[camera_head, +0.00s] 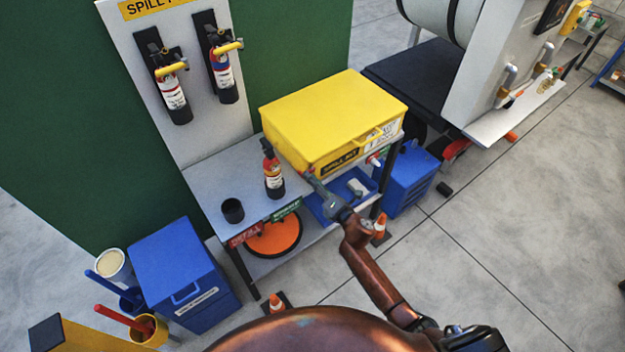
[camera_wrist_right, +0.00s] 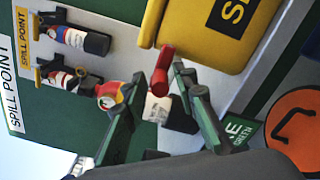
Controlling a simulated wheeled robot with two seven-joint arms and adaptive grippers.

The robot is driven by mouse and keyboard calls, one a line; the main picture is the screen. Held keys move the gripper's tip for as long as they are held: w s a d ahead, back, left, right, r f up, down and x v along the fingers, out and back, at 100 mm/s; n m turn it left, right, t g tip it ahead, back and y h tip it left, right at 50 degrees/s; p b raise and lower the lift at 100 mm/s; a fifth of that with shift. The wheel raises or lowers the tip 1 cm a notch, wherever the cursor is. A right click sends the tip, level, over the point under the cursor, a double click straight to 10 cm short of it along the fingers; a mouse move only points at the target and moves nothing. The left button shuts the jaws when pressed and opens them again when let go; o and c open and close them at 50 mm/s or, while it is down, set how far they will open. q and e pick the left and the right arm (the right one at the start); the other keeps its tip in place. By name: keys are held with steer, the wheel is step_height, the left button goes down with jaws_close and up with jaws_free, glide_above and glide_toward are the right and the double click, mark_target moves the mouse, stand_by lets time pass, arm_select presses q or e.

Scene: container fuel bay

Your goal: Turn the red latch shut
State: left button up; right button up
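The yellow spill kit box (camera_head: 325,115) sits on the grey bench with its lid down. It also fills the upper right of the right wrist view (camera_wrist_right: 205,35). My right gripper (camera_head: 313,183) is at the box's front left corner. In the wrist view its fingers (camera_wrist_right: 157,80) are apart, with the latch between or just beyond the tips; contact is unclear. My left gripper is out of view.
A fire extinguisher (camera_head: 272,172) stands on the bench close left of my right gripper, near a black cup (camera_head: 232,210). Two more extinguishers (camera_head: 170,88) hang on the panel. An orange lid (camera_head: 274,238) and blue tray (camera_head: 318,207) are below. Open floor lies right.

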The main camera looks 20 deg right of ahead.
jaws_close()
steer(key=shift+r+m, duration=0.15)
steer(key=shift+m, duration=0.25)
steer(key=m+p, duration=0.1)
steer(key=r+m+p, duration=0.1)
steer(key=m, duration=0.1)
steer(key=shift+d+r+m+p, duration=0.1)
steer(key=shift+m+p, duration=0.2)
steer(key=m, duration=0.1)
steer(key=m+p, duration=0.1)
steer(key=m, duration=0.1)
steer(key=r+m+p, duration=0.1)
steer(key=shift+w+d+m, duration=0.15)
steer(key=shift+d+m, duration=0.15)
steer(key=shift+w+d+r+m+p, duration=0.1)
steer(key=shift+d+m+p, duration=0.25)
steer(key=shift+m+p, duration=0.8)
steer(key=shift+w+d+r+m+p, duration=0.15)
steer(key=shift+d+m+p, duration=0.2)
steer(key=shift+m, duration=1.5)
steer(key=shift+w+d+r+m+p, duration=0.1)
steer(key=shift+d+m+p, duration=0.2)
steer(key=shift+m+p, duration=0.85)
steer(key=shift+m+b, duration=0.35)
steer(key=shift+m, duration=0.1)
